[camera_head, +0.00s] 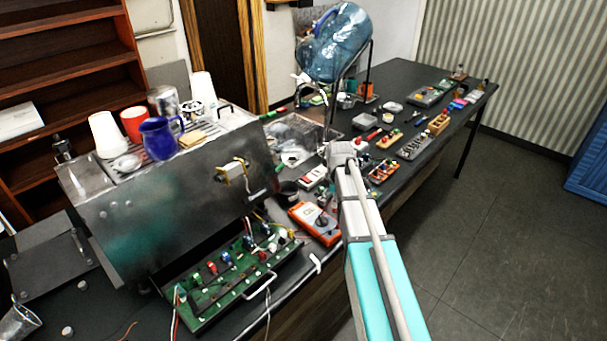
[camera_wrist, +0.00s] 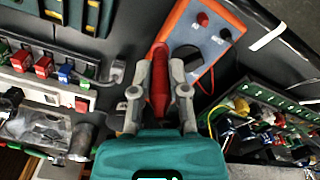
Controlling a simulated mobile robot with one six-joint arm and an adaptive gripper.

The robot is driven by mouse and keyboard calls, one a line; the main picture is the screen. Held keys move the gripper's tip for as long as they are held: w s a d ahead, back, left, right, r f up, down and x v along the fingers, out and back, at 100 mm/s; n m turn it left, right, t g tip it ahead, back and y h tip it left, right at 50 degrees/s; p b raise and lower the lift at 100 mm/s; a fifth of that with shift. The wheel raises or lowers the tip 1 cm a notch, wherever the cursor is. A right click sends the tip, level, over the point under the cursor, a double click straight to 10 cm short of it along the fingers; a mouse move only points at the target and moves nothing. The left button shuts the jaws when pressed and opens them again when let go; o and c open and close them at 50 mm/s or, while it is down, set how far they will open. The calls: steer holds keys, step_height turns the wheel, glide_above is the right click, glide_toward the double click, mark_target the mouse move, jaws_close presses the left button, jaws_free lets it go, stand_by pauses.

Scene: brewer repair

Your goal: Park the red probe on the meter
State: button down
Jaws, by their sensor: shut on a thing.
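In the wrist view my gripper (camera_wrist: 160,72) is shut on the red probe (camera_wrist: 160,88), a slim red rod that lies lengthwise between the two grey fingers. The probe's tip end points up the picture, beside the left edge of the meter (camera_wrist: 188,38). The meter is orange with a blue-grey face, a red and a black round fitting, and a dark area partly hidden by the right finger. I cannot tell whether probe and meter touch. In the head view the meter (camera_head: 304,213) lies on the black bench, left of my arm; the gripper and probe are hidden there.
A green circuit board (camera_head: 225,290) with wires sits in front of the steel brewer (camera_head: 150,210), left of the meter. A row of terminal blocks and tools, including a red-and-white block (camera_head: 313,176), runs along the bench (camera_head: 415,75).

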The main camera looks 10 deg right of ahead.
steer(key=shift+w+d, duration=0.1)
steer(key=shift+d, duration=0.25)
steer(key=shift+w+a+r, duration=0.1)
steer(key=shift+w+r, duration=0.05)
steer(key=shift+w, duration=0.05)
steer(key=w+a+r+n+p, duration=0.2)
steer(key=w+a+r+p, duration=0.1)
steer(key=w+a, duration=0.6)
steer(key=shift+w+a+n, duration=0.2)
steer(key=shift+a+n, duration=0.1)
steer(key=shift+a, duration=0.1)
steer(key=shift+f, duration=0.1)
steer(key=shift+f+b, duration=2.75)
steer(key=shift+f+b, duration=0.8)
stand_by(1.0)
